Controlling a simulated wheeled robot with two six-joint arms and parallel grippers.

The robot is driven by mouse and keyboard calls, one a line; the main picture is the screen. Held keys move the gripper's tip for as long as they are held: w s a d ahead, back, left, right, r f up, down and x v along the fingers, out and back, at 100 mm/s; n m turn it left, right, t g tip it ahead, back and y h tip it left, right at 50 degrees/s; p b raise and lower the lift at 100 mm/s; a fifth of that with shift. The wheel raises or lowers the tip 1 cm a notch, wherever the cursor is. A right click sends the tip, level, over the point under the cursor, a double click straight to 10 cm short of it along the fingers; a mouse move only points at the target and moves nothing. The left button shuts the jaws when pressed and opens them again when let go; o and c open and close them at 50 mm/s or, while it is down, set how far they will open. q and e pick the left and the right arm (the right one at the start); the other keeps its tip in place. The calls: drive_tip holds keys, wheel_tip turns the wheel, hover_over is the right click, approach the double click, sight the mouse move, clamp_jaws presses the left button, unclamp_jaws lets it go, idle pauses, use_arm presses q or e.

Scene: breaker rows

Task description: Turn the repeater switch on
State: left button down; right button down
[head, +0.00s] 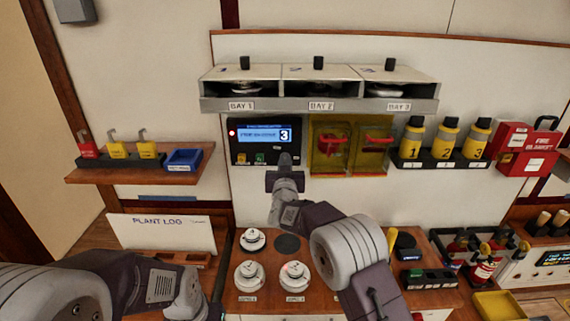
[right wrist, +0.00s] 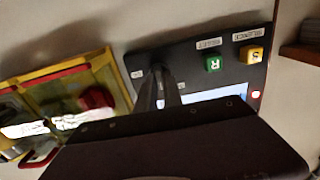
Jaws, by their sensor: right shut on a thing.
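The dark repeater panel (head: 240,152) is on the wall, with a lit blue screen reading 3 and a red light at its left. My right gripper (head: 285,163) is at the panel's lower right corner. In the right wrist view, the right gripper's fingers (right wrist: 167,92) are close together on the small dark repeater switch (right wrist: 158,67), which they mostly hide. I cannot tell which way the switch is turned. My left arm is low at the left in the head view, and its gripper (head: 212,300) is away from the panel, its fingers unclear.
A green button (right wrist: 212,64) and a yellow button (right wrist: 254,54) are beside the switch. Yellow-framed covers with red handles (head: 350,145) are just right of the panel. A bay shelf (head: 320,104) is above. Round detectors (head: 249,276) stand on the counter below.

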drive_tip(key=m+b, duration=0.1)
drive_tip(key=b, duration=0.1)
drive_tip(key=m+b, duration=0.2)
drive_tip(key=shift+f+m, duration=0.25)
drive_tip(key=shift+m, duration=0.05)
drive_tip(key=m+b, duration=0.9)
drive_tip(key=m, duration=0.5)
drive_tip(key=shift+d, duration=0.15)
drive_tip(key=shift+m, duration=0.3)
drive_tip(key=c, duration=1.5)
unclamp_jaws()
